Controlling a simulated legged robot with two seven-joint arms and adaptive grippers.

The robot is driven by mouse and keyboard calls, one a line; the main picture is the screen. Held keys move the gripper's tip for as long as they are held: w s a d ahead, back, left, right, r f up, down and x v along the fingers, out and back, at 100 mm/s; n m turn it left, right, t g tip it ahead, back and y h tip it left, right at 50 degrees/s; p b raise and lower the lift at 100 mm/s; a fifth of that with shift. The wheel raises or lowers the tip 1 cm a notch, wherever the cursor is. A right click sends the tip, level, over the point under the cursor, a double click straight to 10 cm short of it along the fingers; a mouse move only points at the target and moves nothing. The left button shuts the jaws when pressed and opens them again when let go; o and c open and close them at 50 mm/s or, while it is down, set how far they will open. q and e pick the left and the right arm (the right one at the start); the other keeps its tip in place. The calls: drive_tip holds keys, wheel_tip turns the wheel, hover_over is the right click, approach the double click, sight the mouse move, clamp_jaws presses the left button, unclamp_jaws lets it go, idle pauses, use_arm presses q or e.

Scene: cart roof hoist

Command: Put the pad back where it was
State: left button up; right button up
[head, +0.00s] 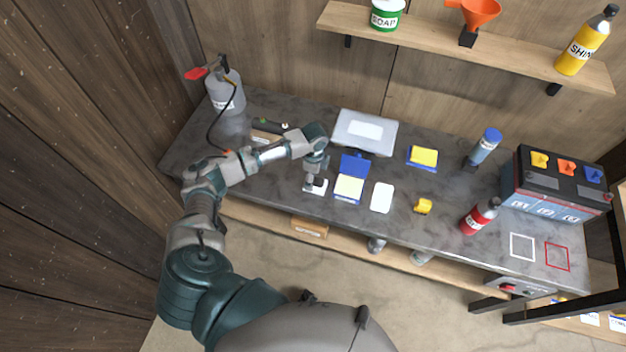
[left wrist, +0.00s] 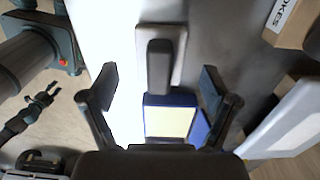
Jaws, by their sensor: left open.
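A dark upright block (left wrist: 159,68), which looks like a pad's handle, stands on a pale plate (left wrist: 176,36) in the left wrist view. In the head view the white plate (head: 320,188) shows on the bench below my left gripper (head: 314,182). My left gripper (left wrist: 159,76) is open, with its fingers on either side of the dark block and apart from it. A blue open case with a yellow pad-like face (head: 349,187) lies just right of the gripper; it also shows in the left wrist view (left wrist: 169,121).
The grey bench (head: 275,195) also bears a white card (head: 382,197), a yellow roll (head: 423,206), a blue-and-yellow pad (head: 423,157), a pale closed case (head: 365,130), a red bottle (head: 478,217), a blue-capped bottle (head: 485,147), a battery (head: 552,186) and a grey sprayer (head: 226,92).

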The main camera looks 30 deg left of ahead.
use_arm(q)
wheel_tip(320, 180, up, 9)
drive_tip(key=shift+f, duration=0.2)
drive_tip(key=shift+w, duration=0.1)
